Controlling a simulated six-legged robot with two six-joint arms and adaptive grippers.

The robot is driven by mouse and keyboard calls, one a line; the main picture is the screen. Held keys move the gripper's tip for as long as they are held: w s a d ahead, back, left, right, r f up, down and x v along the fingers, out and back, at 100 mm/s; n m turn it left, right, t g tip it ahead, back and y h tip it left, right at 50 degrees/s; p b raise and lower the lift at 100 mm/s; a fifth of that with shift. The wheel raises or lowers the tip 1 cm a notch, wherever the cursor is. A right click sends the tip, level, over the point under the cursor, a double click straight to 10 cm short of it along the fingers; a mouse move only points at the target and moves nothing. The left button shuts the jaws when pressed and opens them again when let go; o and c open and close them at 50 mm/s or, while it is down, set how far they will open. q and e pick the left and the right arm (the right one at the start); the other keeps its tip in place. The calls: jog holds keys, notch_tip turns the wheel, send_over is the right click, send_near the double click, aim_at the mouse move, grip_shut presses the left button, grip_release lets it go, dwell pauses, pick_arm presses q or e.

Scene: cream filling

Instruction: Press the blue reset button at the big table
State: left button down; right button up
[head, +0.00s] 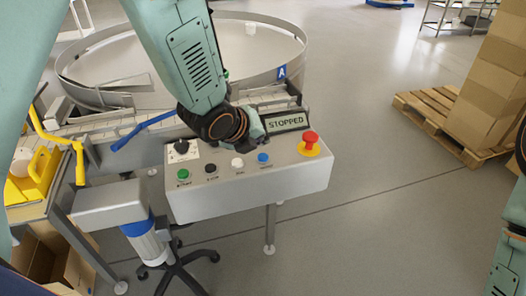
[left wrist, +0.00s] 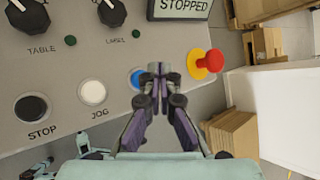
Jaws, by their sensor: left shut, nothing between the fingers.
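The blue reset button (head: 263,158) sits on the front of a grey control box (head: 300,182), at the right end of a row of buttons. In the left wrist view the blue button (left wrist: 137,77) shows partly, with its right side hidden behind my fingers. My left gripper (head: 258,138) is shut and empty, just above the blue button in the head view. In the left wrist view its closed fingertips (left wrist: 155,72) overlap the button's right edge. I cannot tell whether they touch it. My right gripper is out of view.
A red emergency knob (head: 309,143) on a yellow base stands right of the blue button. White (head: 237,163), black (head: 210,168) and green (head: 183,174) buttons lie to its left. A display (head: 286,122) reads STOPPED. Cartons on a pallet (head: 435,120) stand at right.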

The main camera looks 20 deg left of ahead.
aim_at(261, 158)
pick_arm(q)
jog(key=shift+r+p, duration=1)
jog(key=shift+r, duration=0.65)
jog(key=shift+f, duration=0.1)
jog(key=shift+s, duration=0.1)
